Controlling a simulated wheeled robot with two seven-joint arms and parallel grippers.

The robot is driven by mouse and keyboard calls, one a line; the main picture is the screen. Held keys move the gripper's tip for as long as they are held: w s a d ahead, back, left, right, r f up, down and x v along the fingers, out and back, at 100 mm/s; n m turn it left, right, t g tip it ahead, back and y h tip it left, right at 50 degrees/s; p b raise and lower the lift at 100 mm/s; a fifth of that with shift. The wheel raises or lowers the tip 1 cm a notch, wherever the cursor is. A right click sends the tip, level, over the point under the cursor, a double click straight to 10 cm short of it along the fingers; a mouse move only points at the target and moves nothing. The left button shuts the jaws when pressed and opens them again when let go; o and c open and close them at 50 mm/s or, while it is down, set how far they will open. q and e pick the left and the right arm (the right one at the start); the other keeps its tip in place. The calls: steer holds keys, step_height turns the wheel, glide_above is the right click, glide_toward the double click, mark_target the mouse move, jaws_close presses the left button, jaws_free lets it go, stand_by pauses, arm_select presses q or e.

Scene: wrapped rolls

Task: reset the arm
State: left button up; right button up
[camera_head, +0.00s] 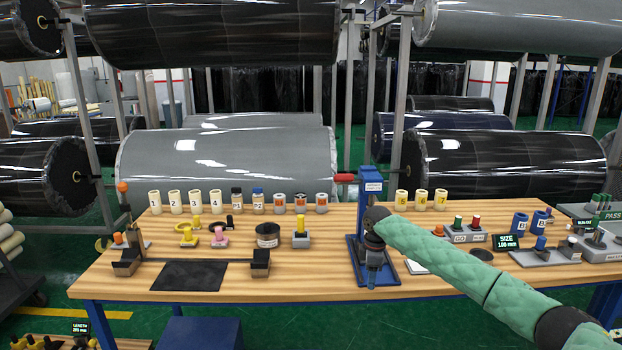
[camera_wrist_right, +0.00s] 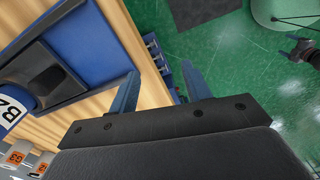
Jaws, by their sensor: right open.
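My right arm (camera_head: 480,265), in a green quilted sleeve, reaches in from the right over the table. My right gripper (camera_head: 373,281) hangs in front of the blue press-like stand (camera_head: 371,188), near the table's front edge. The right wrist view shows its two blue-grey fingers (camera_wrist_right: 160,88) apart, with nothing between them. Below them are the wooden table edge and the green floor. My left gripper is in neither view.
The wooden table (camera_head: 310,270) holds numbered cream tubes (camera_head: 194,200), a black mat (camera_head: 189,276) between two dark blocks, and a black-and-white roll (camera_head: 267,235). Blue rolls (camera_head: 520,224) and a size display (camera_head: 507,243) stand at the right. Large wrapped rolls (camera_head: 230,160) hang behind.

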steer(key=s+a+f+y, duration=0.2)
steer(key=s+a+f, duration=1)
steer(key=s+f, duration=0.15)
steer(key=s+a+f+m+t+y, duration=0.1)
steer(key=s+a+f+m, duration=0.1)
steer(key=s, duration=0.5)
steer(key=s+a+f+m, duration=0.1)
steer(key=s+f, duration=0.2)
steer(key=s, duration=0.4)
steer(key=s+d+m+t+h, duration=0.1)
steer(key=s+d+m, duration=0.4)
steer(key=s, duration=0.5)
steer(key=s+d+r+m+t+h, duration=0.1)
steer(key=s+d+m, duration=0.2)
steer(key=s+d, duration=0.55)
steer(key=s+d+m+t+h, duration=0.1)
steer(key=s+d+m, duration=0.25)
steer(key=s, duration=0.85)
steer(key=s+a+f+g, duration=0.1)
steer(key=a+f, duration=0.1)
steer(key=f, duration=1.4)
steer(key=s+a+f+g, duration=0.1)
steer(key=s+f, duration=0.1)
steer(key=f, duration=1.4)
steer(key=shift+a+f+g+y, duration=0.3)
steer(key=shift+a+f, duration=0.05)
